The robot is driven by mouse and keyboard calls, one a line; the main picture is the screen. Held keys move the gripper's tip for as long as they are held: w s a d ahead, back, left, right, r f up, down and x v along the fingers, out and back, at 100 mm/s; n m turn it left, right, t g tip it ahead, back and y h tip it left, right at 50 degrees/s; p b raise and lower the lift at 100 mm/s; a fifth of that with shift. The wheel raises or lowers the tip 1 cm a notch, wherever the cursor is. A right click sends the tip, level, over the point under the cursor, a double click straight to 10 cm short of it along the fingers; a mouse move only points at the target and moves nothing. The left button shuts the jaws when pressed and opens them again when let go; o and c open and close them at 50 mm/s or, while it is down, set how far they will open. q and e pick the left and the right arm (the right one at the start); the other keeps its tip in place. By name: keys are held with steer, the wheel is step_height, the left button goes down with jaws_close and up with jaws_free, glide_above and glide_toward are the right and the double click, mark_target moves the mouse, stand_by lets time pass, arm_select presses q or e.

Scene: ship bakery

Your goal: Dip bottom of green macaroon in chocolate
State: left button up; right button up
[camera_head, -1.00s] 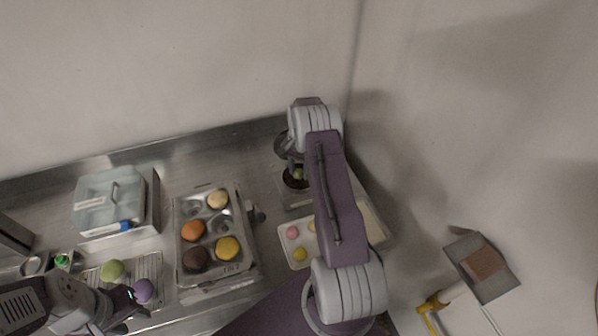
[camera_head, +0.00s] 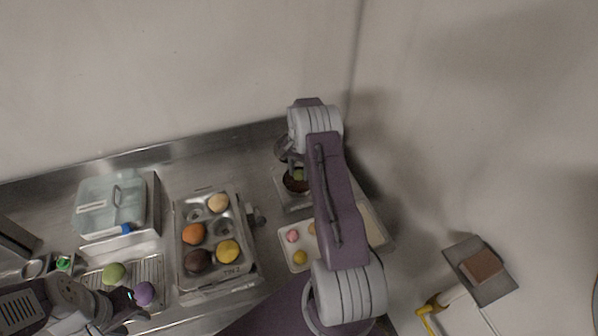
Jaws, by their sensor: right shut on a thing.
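A small green macaroon (camera_head: 298,174) is at the dark chocolate (camera_head: 293,184) in a container at the back right of the counter. My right gripper (camera_head: 291,165) is above it, largely hidden behind my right arm, and shut on the green macaroon. I cannot tell whether the macaroon's bottom touches the chocolate. Another green macaroon (camera_head: 114,272) lies on the wire rack (camera_head: 152,268) at the left. My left gripper (camera_head: 134,299) is by a purple macaroon (camera_head: 145,292) on that rack; its jaws are too small and dark to read.
A muffin-type tin (camera_head: 246,262) with several coloured macaroons stands in the middle. A pale tray (camera_head: 287,256) with pink and yellow macaroons lies under my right arm. A lidded box (camera_head: 108,206) stands at the back left. A wall rises behind the counter.

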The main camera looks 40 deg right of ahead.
step_height(320, 180, up, 6)
steer(key=p, duration=0.4)
stand_by(0.4)
stand_by(0.5)
